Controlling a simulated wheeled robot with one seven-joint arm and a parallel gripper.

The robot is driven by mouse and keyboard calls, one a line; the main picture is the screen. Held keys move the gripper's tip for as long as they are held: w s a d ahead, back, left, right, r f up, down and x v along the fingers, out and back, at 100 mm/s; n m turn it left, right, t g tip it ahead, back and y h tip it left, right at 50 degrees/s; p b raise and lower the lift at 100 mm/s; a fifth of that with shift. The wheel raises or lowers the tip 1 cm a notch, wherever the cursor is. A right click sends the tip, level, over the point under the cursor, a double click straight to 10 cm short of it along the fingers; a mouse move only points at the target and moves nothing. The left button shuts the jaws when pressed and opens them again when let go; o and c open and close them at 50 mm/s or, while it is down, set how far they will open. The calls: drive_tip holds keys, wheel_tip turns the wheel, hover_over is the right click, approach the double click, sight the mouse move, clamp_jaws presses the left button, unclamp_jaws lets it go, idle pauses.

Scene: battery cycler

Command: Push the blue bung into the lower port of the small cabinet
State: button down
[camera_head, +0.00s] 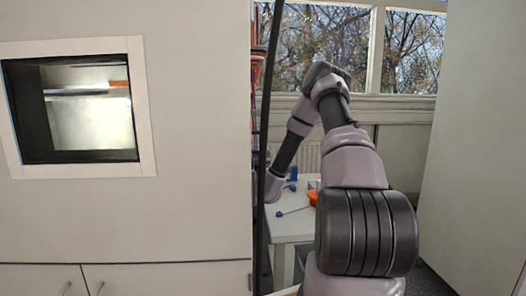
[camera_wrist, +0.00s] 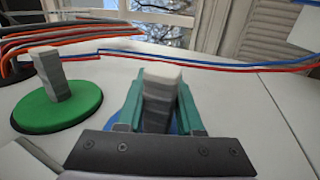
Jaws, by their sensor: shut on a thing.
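The blue bung (camera_wrist: 160,104) has a grey block-shaped grip, and slivers of its blue disc show below it in the wrist view. My gripper (camera_wrist: 160,92) is shut on the grey grip, with one teal finger on each side. The bung looks upright; whether its disc touches the white table top is hidden by the fingers. In the head view my arm reaches down to the table, and the gripper and bung cannot be made out there. I cannot identify the small cabinet or its lower port in either view.
A green disc with a grey grip (camera_wrist: 58,108) stands left of my gripper. Orange, red and blue cables (camera_wrist: 205,63) run behind. In the head view, the table (camera_head: 291,229) holds an orange item (camera_head: 312,197). A large panel with a recessed window (camera_head: 148,110) stands left.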

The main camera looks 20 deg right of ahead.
drive_tip(key=shift+w+a, duration=0.1)
drive_tip(key=shift+a, duration=0.35)
unclamp_jaws()
idle(0.5)
